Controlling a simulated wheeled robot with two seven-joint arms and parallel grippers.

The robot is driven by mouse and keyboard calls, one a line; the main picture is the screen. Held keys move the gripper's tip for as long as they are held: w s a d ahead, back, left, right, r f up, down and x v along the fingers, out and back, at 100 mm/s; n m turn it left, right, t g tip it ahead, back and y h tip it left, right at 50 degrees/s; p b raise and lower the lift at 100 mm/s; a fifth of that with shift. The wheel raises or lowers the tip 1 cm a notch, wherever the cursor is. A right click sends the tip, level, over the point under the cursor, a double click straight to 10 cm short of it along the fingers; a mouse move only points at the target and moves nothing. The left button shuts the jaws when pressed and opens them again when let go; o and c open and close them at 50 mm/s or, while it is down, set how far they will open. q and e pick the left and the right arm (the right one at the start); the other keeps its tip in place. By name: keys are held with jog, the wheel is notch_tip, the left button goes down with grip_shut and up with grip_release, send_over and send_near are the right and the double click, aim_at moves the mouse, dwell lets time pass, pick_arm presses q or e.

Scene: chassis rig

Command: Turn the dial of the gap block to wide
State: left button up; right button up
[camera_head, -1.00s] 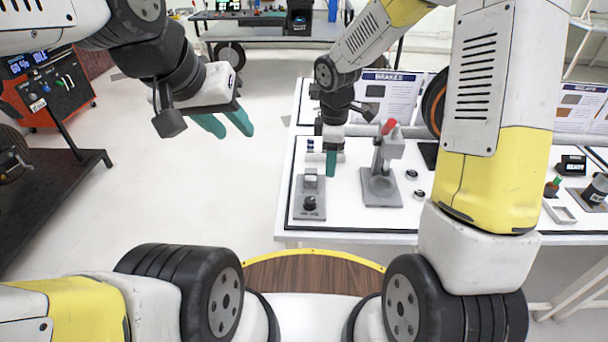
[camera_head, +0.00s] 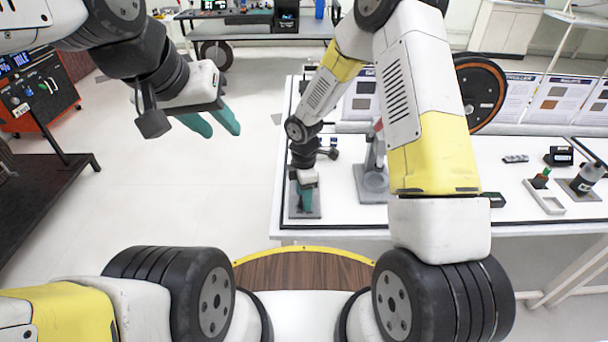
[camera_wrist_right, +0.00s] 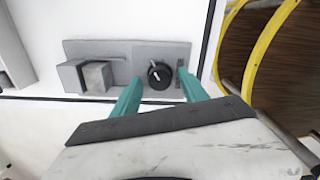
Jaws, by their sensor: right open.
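The gap block (camera_wrist_right: 120,60) is a grey plate on the white table, with a raised grey block (camera_wrist_right: 98,76) at one end and a black dial (camera_wrist_right: 159,74) at the other. A white pointer mark shows on the dial. In the head view the gap block (camera_head: 314,206) is mostly hidden under my right gripper (camera_head: 305,200). In the right wrist view my right gripper (camera_wrist_right: 160,88) is open, its teal fingers on either side of the dial; I cannot tell whether they touch it. My left gripper (camera_head: 219,127) is open and empty over the floor, left of the table.
A grey press-like stand (camera_head: 372,175) stands right of the gap block, partly hidden by my right arm. The table's front edge (camera_head: 340,234) is close to the gap block.

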jog(key=shift+c, duration=0.2)
grip_shut()
jog(key=shift+m, duration=0.3)
jog(key=m, duration=0.3)
jog(key=shift+m, duration=0.4)
jog(key=m, duration=0.3)
jog(key=shift+w+m, duration=0.1)
jog(key=shift+m, duration=0.2)
jog(key=m, duration=0.3)
jog(key=shift+m, duration=2.1)
